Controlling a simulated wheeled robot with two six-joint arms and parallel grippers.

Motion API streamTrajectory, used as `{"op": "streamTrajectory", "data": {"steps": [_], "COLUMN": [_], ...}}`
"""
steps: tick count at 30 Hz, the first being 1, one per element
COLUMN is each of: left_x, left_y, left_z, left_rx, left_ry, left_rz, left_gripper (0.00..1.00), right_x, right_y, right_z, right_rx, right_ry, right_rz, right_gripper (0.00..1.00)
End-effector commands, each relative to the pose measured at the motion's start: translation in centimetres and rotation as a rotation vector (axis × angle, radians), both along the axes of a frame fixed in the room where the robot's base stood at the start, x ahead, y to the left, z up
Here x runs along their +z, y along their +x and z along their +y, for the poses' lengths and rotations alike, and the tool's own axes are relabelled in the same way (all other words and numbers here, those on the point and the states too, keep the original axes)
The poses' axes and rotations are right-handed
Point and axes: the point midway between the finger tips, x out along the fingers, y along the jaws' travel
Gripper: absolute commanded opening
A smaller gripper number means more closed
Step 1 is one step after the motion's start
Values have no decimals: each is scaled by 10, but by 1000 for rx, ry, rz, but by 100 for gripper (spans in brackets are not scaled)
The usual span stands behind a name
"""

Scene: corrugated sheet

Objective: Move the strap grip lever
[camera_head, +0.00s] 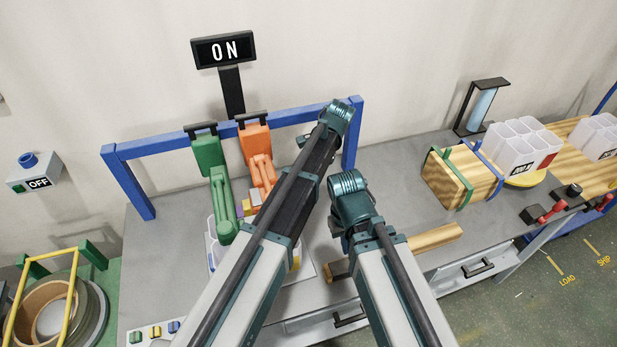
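Which part is the strap grip lever is not marked. A small black device with a red-handled lever (553,211) sits at the table's right front edge, and a second red lever (600,201) is further right. A wooden block (452,180) bound with a green and a blue strap stands left of them. My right gripper (337,228) is below its teal wrist at mid-picture, well left of the red levers; its fingers are mostly hidden. My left arm reaches further back, and only a bit of its gripper (305,140) shows near the blue frame.
Green (222,195) and orange (259,170) arm-like devices hang from a blue frame (130,152) under an ON sign (223,49). A wooden bar (436,238) lies near my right arm. Grey table between is clear.

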Motion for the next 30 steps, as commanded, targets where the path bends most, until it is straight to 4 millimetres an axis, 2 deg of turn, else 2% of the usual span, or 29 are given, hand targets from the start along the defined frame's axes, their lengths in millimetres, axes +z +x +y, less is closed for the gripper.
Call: {"op": "streamTrajectory", "data": {"steps": [12,13,17,18,30], "left_x": [-1,-1,-1,0,3], "left_y": [-2,-2,-1,-1,0], "left_z": [-1,-1,-1,-1,-1], "left_rx": [0,0,0,0,0], "left_ry": [4,4,4,5,5], "left_rz": [6,6,5,4,3], "left_gripper": [0,40,63,66,66], "right_x": [-1,-1,-1,-1,3], "right_y": [0,0,0,0,0], "right_z": [0,0,0,0,0], "right_rx": [0,0,0,0,0], "right_ry": [0,0,0,0,0], "right_rz": [0,0,0,0,0], "right_gripper": [0,0,0,0,0]}}
